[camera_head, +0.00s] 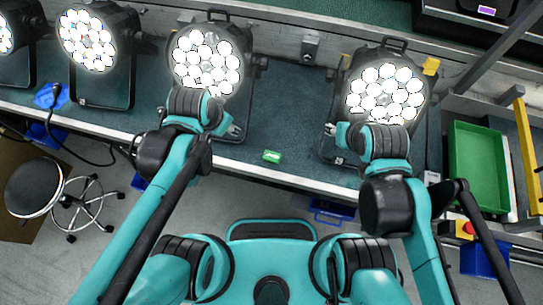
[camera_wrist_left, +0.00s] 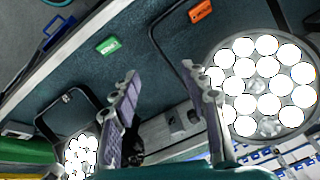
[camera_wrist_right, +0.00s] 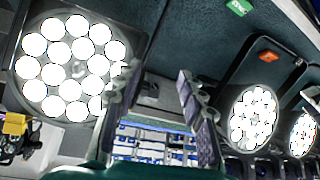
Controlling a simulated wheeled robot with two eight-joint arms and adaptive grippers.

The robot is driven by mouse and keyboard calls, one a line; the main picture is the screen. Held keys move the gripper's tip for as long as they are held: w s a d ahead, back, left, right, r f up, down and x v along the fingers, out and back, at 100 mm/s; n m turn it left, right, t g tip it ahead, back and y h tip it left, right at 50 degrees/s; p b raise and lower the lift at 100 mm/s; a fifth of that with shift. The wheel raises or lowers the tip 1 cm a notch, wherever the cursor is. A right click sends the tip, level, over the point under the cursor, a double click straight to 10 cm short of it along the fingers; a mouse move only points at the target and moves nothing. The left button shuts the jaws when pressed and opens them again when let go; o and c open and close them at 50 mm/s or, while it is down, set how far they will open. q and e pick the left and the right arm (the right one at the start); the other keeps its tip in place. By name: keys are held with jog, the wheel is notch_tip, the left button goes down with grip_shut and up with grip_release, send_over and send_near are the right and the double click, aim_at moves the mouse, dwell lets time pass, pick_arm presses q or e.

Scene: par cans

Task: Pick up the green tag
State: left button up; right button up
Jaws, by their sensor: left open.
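The green tag (camera_head: 271,156) lies flat on the dark teal bench top (camera_head: 280,110), near its front edge, between two lit par cans. It also shows in the left wrist view (camera_wrist_left: 108,46), up and left of the fingers, and at the top edge of the right wrist view (camera_wrist_right: 238,7). My left gripper (camera_wrist_left: 160,75) is open and empty, with its fingers apart. In the head view its arm reaches over the bench left of the tag. My right gripper (camera_wrist_right: 156,75) is open and empty; its arm is right of the tag.
Lit par cans (camera_head: 205,62) and (camera_head: 384,95) stand on the bench either side of the tag, with more at the left. A green tray (camera_head: 478,165) is at the right, a stool (camera_head: 35,187) at the left.

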pick_arm(q)
jog(key=w+d+f+m+g, duration=0.2)
jog(key=d+f+m+g, duration=0.1)
jog(key=d+f+m, duration=0.65)
jog(key=m+g+b, duration=0.1)
jog(key=m+g, duration=0.1)
jog(key=m, duration=0.3)
send_near(276, 157)
jog(key=shift+f+y, duration=0.35)
jog(key=shift+y, duration=0.05)
notch_tip(276, 157, down, 3)
jog(key=shift+r+b, duration=0.15)
jog(key=shift+b, duration=0.5)
jog(key=f+b, duration=0.2)
jog(key=f, duration=0.1)
jog(key=d+f, duration=0.1)
jog(key=f, duration=0.1)
jog(key=shift+s+f+b, duration=0.1)
jog(key=shift+f+b, duration=0.1)
jog(key=shift+b, duration=0.2)
jog(key=shift+a+r, duration=0.1)
jog(key=shift+c, duration=0.3)
jog(key=c, duration=0.7)
